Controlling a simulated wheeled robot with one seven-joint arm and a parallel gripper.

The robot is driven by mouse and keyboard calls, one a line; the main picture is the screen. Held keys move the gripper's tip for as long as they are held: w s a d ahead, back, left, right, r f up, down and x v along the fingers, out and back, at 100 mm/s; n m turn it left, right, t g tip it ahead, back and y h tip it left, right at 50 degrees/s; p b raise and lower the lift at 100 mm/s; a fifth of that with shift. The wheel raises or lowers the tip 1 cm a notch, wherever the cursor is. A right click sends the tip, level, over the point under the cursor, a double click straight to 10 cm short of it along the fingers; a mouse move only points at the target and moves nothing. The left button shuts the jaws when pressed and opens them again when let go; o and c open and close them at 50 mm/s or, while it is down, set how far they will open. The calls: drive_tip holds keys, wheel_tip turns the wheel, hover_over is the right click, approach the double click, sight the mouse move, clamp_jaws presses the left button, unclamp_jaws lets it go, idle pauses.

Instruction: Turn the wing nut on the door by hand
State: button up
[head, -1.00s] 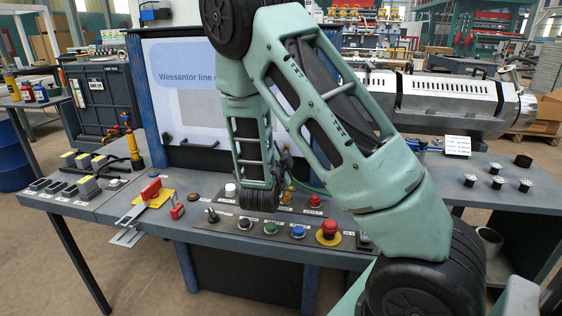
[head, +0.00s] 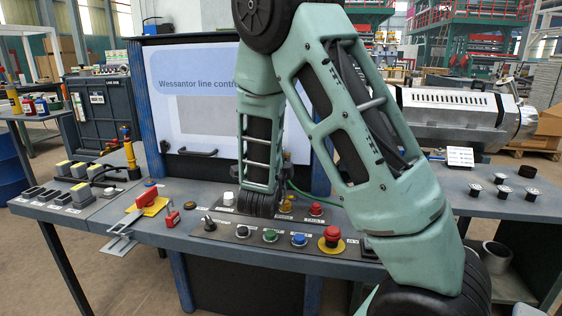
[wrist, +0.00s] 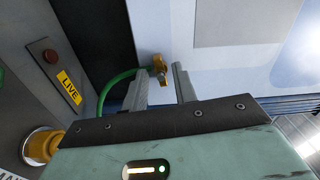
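The door (head: 205,108) is a pale panel reading "Wessantor line control" in a blue frame on the bench. In the wrist view the pale door panel (wrist: 240,75) fills the upper right. A small brass-yellow wing nut (wrist: 159,68) stands at its lower left edge, beside a dark strip. My gripper (wrist: 161,78) is open, with its two grey fingertips on either side of the wing nut. I cannot tell whether they touch it. In the head view my arm hides the wing nut and the gripper fingers.
A green cable (wrist: 110,82) curves close to the left finger. A LIVE label (wrist: 69,87) and a reddish button (wrist: 50,56) are at the left. A metal barrel (head: 455,108) lies at the right.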

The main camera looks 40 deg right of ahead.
drive_tip(key=shift+b+v, duration=0.3)
drive_tip(key=shift+v, duration=0.7)
drive_tip(key=shift+r, duration=0.1)
